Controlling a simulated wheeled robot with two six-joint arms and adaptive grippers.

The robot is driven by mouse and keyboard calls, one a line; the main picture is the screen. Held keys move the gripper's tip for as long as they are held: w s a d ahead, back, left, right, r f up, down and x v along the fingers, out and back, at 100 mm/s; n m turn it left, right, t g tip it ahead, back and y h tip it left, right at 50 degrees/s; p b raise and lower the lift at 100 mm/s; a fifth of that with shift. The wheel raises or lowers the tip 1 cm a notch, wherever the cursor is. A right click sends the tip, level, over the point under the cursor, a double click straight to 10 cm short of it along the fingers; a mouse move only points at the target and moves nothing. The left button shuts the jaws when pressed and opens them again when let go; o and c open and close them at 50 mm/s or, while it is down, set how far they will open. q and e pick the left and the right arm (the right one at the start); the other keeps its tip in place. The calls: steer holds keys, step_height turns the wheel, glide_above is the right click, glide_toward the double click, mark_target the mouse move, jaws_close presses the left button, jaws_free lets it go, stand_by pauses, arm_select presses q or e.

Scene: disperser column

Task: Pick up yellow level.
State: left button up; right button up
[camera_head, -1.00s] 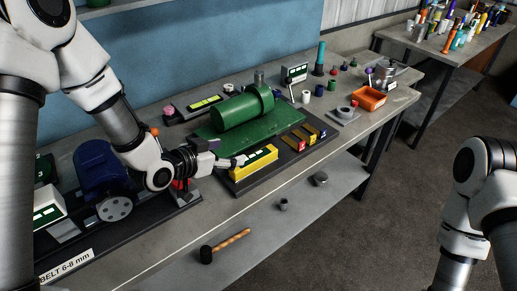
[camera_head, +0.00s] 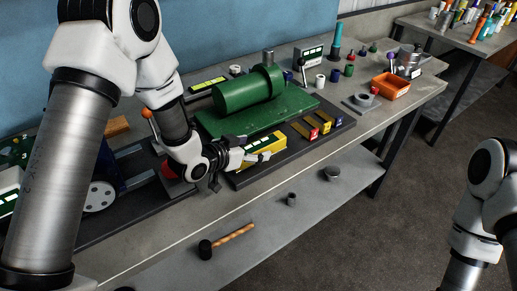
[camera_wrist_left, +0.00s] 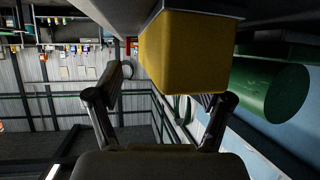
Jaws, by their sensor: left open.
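The yellow level (camera_head: 272,143) lies on the dark base plate at its front left edge, before the green machine. In the left wrist view the yellow level (camera_wrist_left: 186,55) is a large block ahead of the fingers, nearer the right finger. My left gripper (camera_head: 252,149) is open at the level's left end, with its fingers partly covering it. In the left wrist view my left gripper (camera_wrist_left: 165,92) has its fingers spread, with nothing held between them. I cannot tell whether a finger touches the level. My right arm shows at the right edge, but its gripper is out of view.
The green machine (camera_head: 242,95) stands on a green plate behind the level. Red, yellow and blue-tipped pieces (camera_head: 318,127) lie to its right. An orange bin (camera_head: 391,86) and small parts stand farther right. A lower shelf (camera_head: 268,222) holds a mallet (camera_head: 226,241).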

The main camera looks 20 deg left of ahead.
mark_target(255, 147)
arm_select(q)
steer(key=x, duration=0.2)
steer(key=shift+w+d+f, duration=0.1)
steer(key=shift+w+d, duration=0.15)
steer(key=shift+w+f, duration=0.25)
steer(key=shift+s+r, duration=0.15)
steer(key=shift+s, duration=0.05)
jaws_close()
steer(key=shift+r, duration=0.1)
